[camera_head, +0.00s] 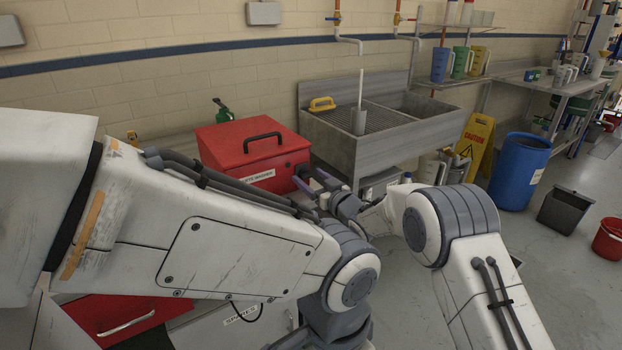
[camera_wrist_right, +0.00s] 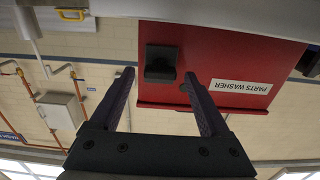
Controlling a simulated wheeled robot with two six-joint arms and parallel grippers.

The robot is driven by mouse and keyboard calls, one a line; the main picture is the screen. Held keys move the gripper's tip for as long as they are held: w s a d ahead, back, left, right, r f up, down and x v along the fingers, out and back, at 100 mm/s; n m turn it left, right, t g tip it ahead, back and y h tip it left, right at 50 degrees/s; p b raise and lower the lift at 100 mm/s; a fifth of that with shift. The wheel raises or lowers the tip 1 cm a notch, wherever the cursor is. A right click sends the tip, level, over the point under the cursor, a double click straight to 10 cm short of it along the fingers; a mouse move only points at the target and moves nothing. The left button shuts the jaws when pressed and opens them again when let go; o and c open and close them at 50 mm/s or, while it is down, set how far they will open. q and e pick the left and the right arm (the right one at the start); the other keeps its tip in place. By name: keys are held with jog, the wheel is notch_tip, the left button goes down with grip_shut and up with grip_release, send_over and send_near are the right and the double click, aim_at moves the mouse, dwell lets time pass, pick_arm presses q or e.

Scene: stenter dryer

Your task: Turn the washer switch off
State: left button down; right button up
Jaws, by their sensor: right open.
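The parts washer (camera_head: 235,145) is a red box with a black lid handle and a white label, left of the sink. In the right wrist view, which is upside down, its red front (camera_wrist_right: 222,55) carries the "PARTS WASHER" label and a black block (camera_wrist_right: 161,62), which looks like the switch. Its setting cannot be read. My right gripper (camera_head: 311,180) is open and empty at the washer's right front corner. In the wrist view the fingertips (camera_wrist_right: 159,76) lie either side of the black block; contact cannot be told. My left arm crosses the foreground; its gripper does not show.
A grey sink (camera_head: 345,150) with a yellow brush (camera_head: 321,104) stands right of the washer. A yellow caution sign (camera_head: 476,143), blue barrel (camera_head: 519,172), grey bin (camera_head: 565,210) and red bucket (camera_head: 608,238) stand farther right. A red drawer (camera_head: 125,315) is below my left arm.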

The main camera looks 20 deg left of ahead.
grip_shut()
jog(key=shift+f+n+b, duration=0.1)
jog(key=shift+n+b, duration=0.4)
jog(key=shift+b, duration=0.15)
jog(key=n+b, duration=0.4)
jog(key=b, duration=0.1)
jog(key=n+b, duration=0.9)
jog(key=b, duration=0.1)
jog(key=shift+s+a+f+n+b, duration=0.2)
jog(key=shift+f+n+b, duration=0.1)
jog(key=shift+n, duration=0.1)
jog(key=shift+r+n+b, duration=0.15)
jog(key=shift+n+b, duration=1.2)
jog(key=shift+n, duration=0.25)
grip_release()
jog(key=shift+d, duration=0.1)
